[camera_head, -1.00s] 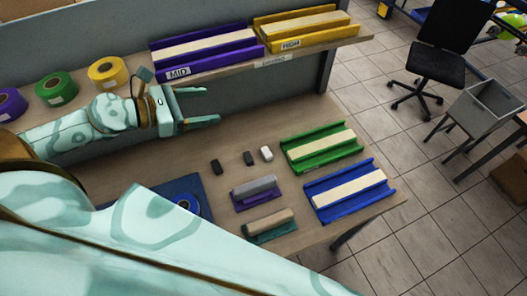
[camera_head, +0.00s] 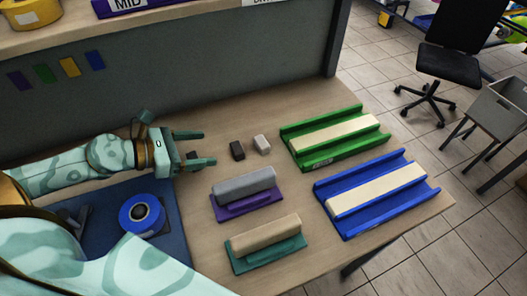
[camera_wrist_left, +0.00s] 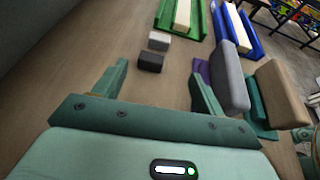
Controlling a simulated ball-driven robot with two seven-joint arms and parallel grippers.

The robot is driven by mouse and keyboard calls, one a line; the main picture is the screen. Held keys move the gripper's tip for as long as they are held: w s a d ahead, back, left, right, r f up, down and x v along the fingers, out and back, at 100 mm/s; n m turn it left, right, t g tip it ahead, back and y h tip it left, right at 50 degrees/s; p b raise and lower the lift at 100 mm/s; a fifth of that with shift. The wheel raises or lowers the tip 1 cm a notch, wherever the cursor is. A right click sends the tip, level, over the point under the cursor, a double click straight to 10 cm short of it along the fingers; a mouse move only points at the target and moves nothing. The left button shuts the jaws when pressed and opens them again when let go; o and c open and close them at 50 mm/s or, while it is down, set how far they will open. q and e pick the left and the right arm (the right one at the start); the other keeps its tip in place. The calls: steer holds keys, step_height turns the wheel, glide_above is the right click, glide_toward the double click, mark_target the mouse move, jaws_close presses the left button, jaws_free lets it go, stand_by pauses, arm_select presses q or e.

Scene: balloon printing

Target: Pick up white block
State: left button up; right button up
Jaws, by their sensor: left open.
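The white block (camera_head: 262,144) is a small pale block on the table, to the right of a dark block (camera_head: 237,150). Both also show in the left wrist view, the white block (camera_wrist_left: 159,40) just beyond the dark block (camera_wrist_left: 150,61). My left gripper (camera_head: 205,148) is open and low over the table, its fingers pointing right toward the two blocks. In the left wrist view the open left gripper (camera_wrist_left: 160,66) has the dark block ahead, roughly between its fingertips. My right gripper is not in view.
A grey block on a purple base (camera_head: 247,196) and a beige block on a teal base (camera_head: 266,242) stand nearer. Green (camera_head: 333,137) and blue trays (camera_head: 377,195) lie to the right. A blue tape roll (camera_head: 142,214) sits on a blue mat. A shelf (camera_head: 200,18) overhangs the back.

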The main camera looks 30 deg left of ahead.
arm_select(q)
steer(key=p, duration=0.3)
glide_toward(259, 143)
steer(key=x, duration=0.3)
steer(key=shift+w, duration=0.25)
steer(key=x, duration=0.5)
steer(key=shift+w+d+f, duration=0.15)
steer(key=shift+w+d, duration=0.05)
steer(key=shift+d, duration=0.05)
steer(key=c, duration=1.1)
